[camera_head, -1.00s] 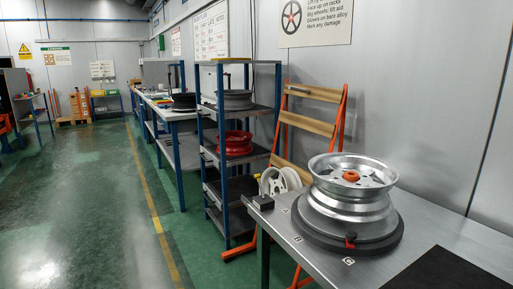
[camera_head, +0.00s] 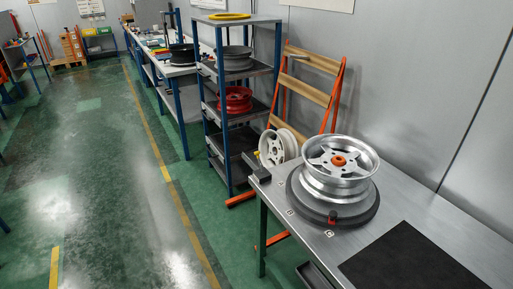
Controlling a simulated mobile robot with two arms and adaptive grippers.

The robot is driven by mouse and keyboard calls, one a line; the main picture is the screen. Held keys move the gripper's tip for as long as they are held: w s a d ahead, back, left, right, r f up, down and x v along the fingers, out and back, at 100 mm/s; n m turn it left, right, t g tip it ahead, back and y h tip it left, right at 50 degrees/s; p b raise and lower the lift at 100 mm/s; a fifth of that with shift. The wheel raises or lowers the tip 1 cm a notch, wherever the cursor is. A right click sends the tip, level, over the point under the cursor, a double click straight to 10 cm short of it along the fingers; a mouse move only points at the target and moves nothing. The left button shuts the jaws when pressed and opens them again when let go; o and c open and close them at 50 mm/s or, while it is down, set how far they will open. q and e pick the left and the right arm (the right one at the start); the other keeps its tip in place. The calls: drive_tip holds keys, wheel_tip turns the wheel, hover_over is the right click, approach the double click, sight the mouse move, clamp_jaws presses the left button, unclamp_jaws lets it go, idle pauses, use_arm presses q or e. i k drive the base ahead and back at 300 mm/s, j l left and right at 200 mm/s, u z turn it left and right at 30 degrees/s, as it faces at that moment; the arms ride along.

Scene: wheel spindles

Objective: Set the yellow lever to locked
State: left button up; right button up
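A small yellow piece (camera_head: 257,153), which looks like the yellow lever, shows by a dark block (camera_head: 259,168) at the left corner of the steel bench (camera_head: 405,205). It is too small to tell which way it is set. A silver wheel (camera_head: 340,165) with an orange hub piece (camera_head: 338,160) sits on a round dark base (camera_head: 352,214) on the bench. A red knob or lever (camera_head: 332,217) is at the base's front edge, near small letter labels. Neither of my grippers is in view.
A black mat (camera_head: 410,262) lies on the bench's front right. An orange rack (camera_head: 338,95) and a white wheel (camera_head: 278,148) stand behind the bench. A blue shelf (camera_head: 221,105) holds wheels and a yellow ring (camera_head: 229,16). Green floor to the left is clear.

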sight(258, 153)
drive_tip(key=i+j+z, duration=0.15)
drive_tip(key=i+j, duration=0.15)
drive_tip(key=i+j+z, duration=0.15)
drive_tip(key=j, duration=0.35)
drive_tip(key=i+j+z, duration=0.15)
drive_tip(key=i+j, duration=0.2)
